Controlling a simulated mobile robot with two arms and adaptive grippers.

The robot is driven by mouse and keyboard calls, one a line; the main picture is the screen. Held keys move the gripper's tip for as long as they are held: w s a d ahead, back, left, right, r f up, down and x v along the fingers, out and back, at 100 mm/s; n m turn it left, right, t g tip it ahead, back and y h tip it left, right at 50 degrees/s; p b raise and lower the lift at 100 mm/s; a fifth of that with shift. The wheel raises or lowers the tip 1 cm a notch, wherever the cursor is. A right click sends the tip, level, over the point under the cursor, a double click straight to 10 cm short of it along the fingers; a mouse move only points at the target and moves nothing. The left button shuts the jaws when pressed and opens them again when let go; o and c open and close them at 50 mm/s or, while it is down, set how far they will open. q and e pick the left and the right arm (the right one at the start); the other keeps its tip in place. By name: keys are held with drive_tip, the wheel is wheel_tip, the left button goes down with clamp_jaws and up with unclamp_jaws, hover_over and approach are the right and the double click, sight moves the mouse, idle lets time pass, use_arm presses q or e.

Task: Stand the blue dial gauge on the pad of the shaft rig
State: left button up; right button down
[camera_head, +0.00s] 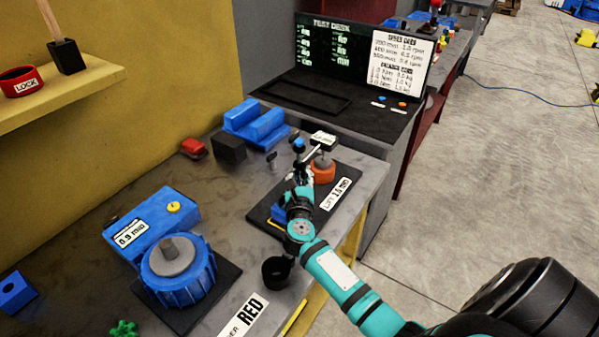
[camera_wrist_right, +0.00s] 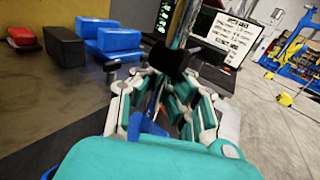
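The shaft rig stands on a dark plate (camera_head: 262,212) near the bench's right edge, with an orange collar (camera_head: 322,171) and a white-labelled block above it. My right gripper (camera_head: 301,165) is over the plate, left of the collar. A small blue and black piece, seemingly the blue dial gauge (camera_head: 298,144), shows at its fingertips. In the wrist view the fingers of my right gripper (camera_wrist_right: 172,85) close around a black round part (camera_wrist_right: 169,60). The fingers hide most of the gauge and its grip. The pad is not clearly visible. My left gripper is out of view.
A blue unit (camera_head: 150,227) with a large ribbed knob stands at the left front. Blue blocks (camera_head: 255,125), a black block (camera_head: 229,149) and a red piece (camera_head: 193,148) are at the back. A black test desk (camera_head: 345,112) stands behind. The bench middle is mostly clear.

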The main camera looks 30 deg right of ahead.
idle(0.4)
drive_tip(key=c, duration=1.4)
unclamp_jaws()
drive_tip(key=shift+f, duration=0.2)
drive_tip(key=v, duration=1.2)
